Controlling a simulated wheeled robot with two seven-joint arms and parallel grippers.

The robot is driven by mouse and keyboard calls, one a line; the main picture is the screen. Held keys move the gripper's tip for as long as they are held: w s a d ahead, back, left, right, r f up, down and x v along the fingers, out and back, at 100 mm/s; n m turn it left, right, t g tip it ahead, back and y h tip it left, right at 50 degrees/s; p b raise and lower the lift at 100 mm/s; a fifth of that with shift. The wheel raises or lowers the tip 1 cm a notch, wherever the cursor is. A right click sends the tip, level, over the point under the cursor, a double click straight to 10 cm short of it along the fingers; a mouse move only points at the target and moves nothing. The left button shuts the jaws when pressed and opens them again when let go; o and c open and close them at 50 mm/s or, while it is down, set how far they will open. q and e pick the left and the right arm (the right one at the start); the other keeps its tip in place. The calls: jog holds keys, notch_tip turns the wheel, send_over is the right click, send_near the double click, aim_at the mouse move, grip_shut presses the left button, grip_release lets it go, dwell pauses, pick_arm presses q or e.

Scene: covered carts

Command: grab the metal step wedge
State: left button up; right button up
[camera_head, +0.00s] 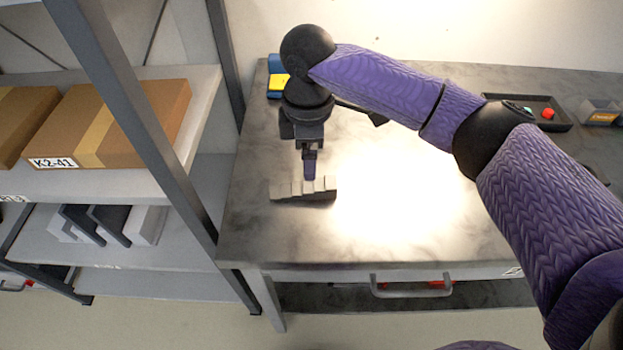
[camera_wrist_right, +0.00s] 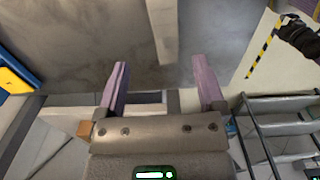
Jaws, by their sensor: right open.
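The metal step wedge (camera_head: 303,190) is a grey stepped block lying on the worktable near its left end. In the right wrist view it is a pale strip (camera_wrist_right: 161,28) at top centre, between the lines of the two fingers. My right gripper (camera_head: 309,170) points down at the wedge's far side in the head view, its purple finger overlapping the wedge's back edge. In the right wrist view the fingers (camera_wrist_right: 159,66) are wide apart with nothing gripped. Whether a finger touches the wedge cannot be told. My left gripper is not seen.
The grey worktable (camera_head: 430,245) is mostly clear in its middle. A blue and yellow object (camera_head: 277,80) stands behind my right gripper. A black tray (camera_head: 530,112) lies at the back right. A shelf rack (camera_head: 205,110) with cardboard boxes (camera_head: 112,122) stands close on the left.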

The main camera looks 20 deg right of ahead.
aim_at(315, 184)
jog(key=f+b, duration=0.1)
jog(key=f, duration=0.1)
jog(key=f+b, duration=0.1)
jog(key=f, duration=0.2)
jog(key=s+d+f+b, duration=0.1)
jog(key=f, duration=0.2)
jog(key=shift+a+r, duration=0.1)
jog(key=c, duration=0.9)
jog(key=shift+c, duration=1.4)
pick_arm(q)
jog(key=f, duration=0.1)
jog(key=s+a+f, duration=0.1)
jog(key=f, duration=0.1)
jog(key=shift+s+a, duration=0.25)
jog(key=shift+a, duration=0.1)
pick_arm(e)
grip_shut()
